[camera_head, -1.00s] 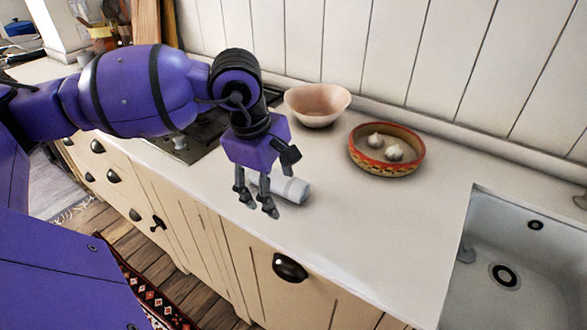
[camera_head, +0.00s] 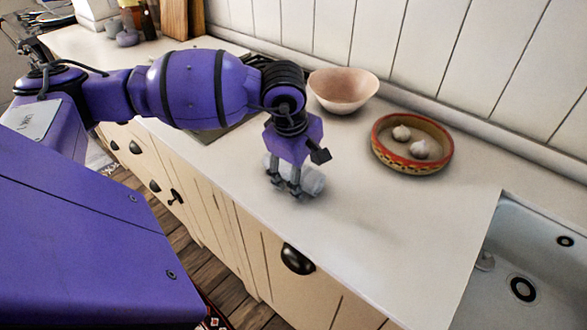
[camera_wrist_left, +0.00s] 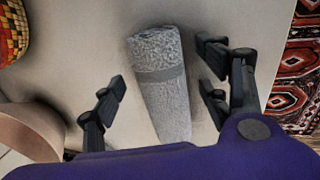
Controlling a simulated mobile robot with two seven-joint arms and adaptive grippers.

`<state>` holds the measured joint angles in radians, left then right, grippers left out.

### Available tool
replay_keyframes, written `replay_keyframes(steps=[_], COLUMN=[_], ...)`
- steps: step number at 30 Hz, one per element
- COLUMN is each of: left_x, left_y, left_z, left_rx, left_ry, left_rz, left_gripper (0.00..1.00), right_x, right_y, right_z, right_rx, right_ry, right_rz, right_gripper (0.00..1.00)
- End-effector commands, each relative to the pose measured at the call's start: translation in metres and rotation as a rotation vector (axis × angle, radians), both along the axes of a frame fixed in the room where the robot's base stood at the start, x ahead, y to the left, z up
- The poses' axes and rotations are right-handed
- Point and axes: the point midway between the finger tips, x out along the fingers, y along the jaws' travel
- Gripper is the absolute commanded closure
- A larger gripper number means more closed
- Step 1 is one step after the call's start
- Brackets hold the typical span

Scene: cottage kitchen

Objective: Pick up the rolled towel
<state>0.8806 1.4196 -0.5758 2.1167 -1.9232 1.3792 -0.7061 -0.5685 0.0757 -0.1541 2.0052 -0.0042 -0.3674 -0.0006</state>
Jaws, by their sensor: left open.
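The rolled towel (camera_head: 311,180) is a light grey roll lying on the white counter near its front edge. In the left wrist view the towel (camera_wrist_left: 160,75) shows a darker band around it and lies between my spread fingers, with a gap on each side. My left gripper (camera_head: 286,187) is open and pointing down over the towel, hiding part of it in the head view. In the left wrist view the gripper (camera_wrist_left: 155,100) has its fingers on either side of the roll. My right gripper is not in view.
A pink bowl (camera_head: 343,104) stands behind the towel. A patterned round dish (camera_head: 412,169) with two garlic bulbs (camera_head: 419,149) stands to the right. A white sink (camera_head: 540,235) is at the far right. The counter (camera_head: 400,220) between towel and sink is clear.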

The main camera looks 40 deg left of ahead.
Motion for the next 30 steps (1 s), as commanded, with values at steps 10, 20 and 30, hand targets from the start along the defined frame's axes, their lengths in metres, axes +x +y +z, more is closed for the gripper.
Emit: replay_keyframes(steps=[10,20,30], left_x=[0.000,0.000,0.000], left_y=[0.000,0.000,0.000], left_z=[0.000,0.000,0.013], left_rx=[0.000,0.000,0.001], left_ry=[0.000,-0.001,-0.001], left_rz=[0.000,0.000,-0.001], left_gripper=[0.52,0.80,0.80], right_x=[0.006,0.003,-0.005], right_y=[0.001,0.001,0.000], right_z=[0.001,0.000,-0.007], right_rx=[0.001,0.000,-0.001], right_ry=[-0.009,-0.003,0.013], right_rz=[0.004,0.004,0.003], right_gripper=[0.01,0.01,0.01])
